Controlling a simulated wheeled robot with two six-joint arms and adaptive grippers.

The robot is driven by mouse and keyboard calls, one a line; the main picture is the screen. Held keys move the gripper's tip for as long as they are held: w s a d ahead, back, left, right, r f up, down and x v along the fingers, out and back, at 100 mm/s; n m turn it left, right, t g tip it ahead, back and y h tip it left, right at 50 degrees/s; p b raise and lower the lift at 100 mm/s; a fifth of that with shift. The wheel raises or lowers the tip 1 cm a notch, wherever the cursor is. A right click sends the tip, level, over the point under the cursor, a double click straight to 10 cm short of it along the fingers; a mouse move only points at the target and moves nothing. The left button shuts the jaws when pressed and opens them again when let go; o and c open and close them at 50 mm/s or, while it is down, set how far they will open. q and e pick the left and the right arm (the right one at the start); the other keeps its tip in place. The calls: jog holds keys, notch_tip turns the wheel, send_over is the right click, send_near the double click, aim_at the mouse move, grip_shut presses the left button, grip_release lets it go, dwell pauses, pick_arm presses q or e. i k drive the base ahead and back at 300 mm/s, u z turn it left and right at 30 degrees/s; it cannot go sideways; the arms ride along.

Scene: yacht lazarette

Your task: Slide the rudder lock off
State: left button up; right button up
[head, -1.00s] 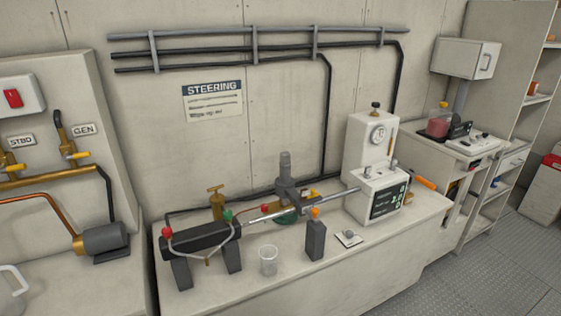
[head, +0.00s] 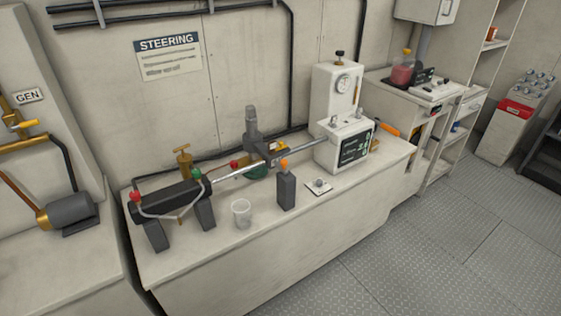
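A dark steering cylinder (head: 172,200) lies on two brackets on the white bench, with red and green caps and a thin pipe. Its silver rod (head: 238,170) runs right towards a grey upright post (head: 251,125) on a green base. A small yellow piece (head: 277,147) sits beside the post at the rod's far side; it may be the rudder lock, but it is too small to tell. A dark block with an orange top (head: 286,190) stands at the bench front. Neither of my grippers is in view.
A clear cup (head: 241,213) and a small plate with a knob (head: 319,187) stand near the front edge. A white gauge unit (head: 342,145) stands at the bench's right end. The patterned floor (head: 400,250) in front is clear.

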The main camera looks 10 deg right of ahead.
aim_at(280, 166)
jog(key=u, duration=0.55)
jog(key=k, duration=0.65)
jog(key=z, duration=0.25)
jog(key=i, duration=1.35)
jog(key=u, duration=0.6)
